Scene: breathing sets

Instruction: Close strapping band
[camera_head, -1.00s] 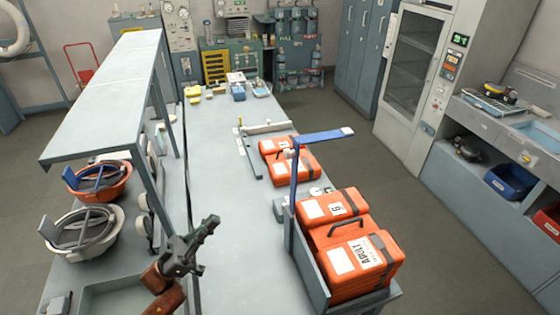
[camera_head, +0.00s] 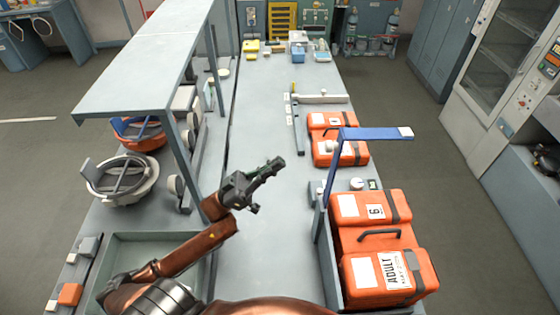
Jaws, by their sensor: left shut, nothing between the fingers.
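The blue strapping band (camera_head: 362,134) is bent over at the top of its upright part, with a white end piece (camera_head: 406,133) sticking out to the right in the air. It rises from the left side of a grey cradle (camera_head: 329,262). Orange breathing set cases (camera_head: 352,255) lie in the cradle under the band, one marked ADULT. My left gripper (camera_head: 272,166) is shut and empty above the bench, left of the band and apart from it. My right gripper is out of view.
Smaller orange cases (camera_head: 340,152) lie behind the band. A grey tray (camera_head: 150,248) sits front left. The bench middle (camera_head: 262,235) is clear.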

